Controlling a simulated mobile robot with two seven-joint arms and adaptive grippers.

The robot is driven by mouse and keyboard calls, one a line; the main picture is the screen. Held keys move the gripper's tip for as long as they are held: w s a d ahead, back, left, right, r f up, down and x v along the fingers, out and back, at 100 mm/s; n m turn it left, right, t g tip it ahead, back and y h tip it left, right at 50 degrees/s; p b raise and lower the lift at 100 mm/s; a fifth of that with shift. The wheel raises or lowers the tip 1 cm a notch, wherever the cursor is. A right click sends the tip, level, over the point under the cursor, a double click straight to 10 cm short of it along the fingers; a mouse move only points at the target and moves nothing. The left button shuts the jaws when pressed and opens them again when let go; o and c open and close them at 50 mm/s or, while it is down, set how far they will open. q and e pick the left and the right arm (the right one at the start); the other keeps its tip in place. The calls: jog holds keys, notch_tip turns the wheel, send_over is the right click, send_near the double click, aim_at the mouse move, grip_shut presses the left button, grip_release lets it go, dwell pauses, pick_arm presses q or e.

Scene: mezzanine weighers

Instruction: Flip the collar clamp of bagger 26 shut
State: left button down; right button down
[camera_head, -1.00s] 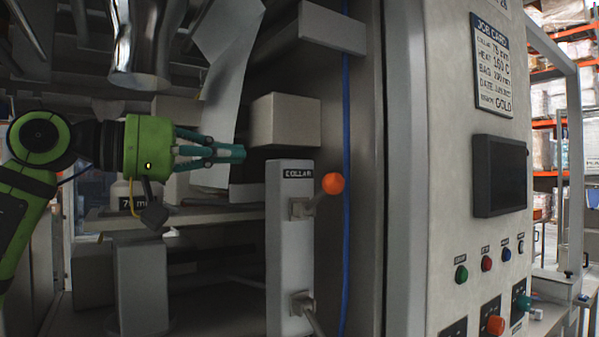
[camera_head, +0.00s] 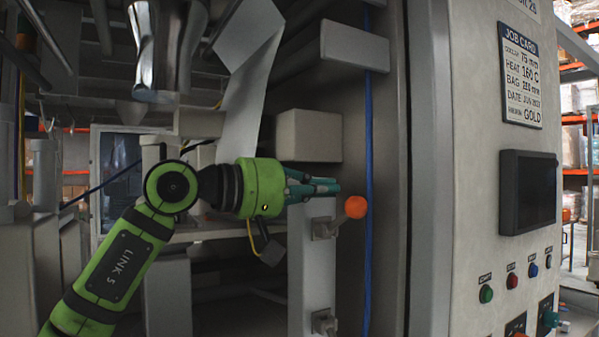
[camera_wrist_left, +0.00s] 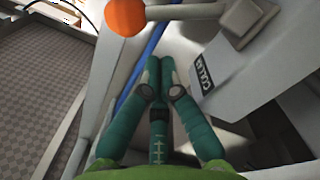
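The collar clamp is a lever with an orange ball knob (camera_head: 355,207) on a grey post (camera_head: 312,270). In the head view the lever slants up to the right from its bracket. In the left wrist view the orange knob (camera_wrist_left: 126,16) is at the top, with its lever running right, and the post bears a COLLAR label (camera_wrist_left: 203,72). My left gripper (camera_head: 337,187) has its teal fingers together and empty, just left of and above the knob in the head view. In the left wrist view its fingertips (camera_wrist_left: 160,62) are apart from the knob. The gripper hides the post's top. My right gripper is not in view.
A second bracket (camera_head: 324,322) sits lower on the post. A blue hose (camera_head: 367,130) runs down behind the knob. A beige block (camera_head: 309,135) sits above the gripper. The panel with a job card (camera_head: 521,75), dark screen (camera_head: 527,192) and buttons stands at right.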

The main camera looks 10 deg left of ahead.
pick_arm(q)
jog(key=shift+s+d+f, duration=0.4)
jog(key=shift+s+f, duration=0.05)
jog(key=shift+s, duration=0.05)
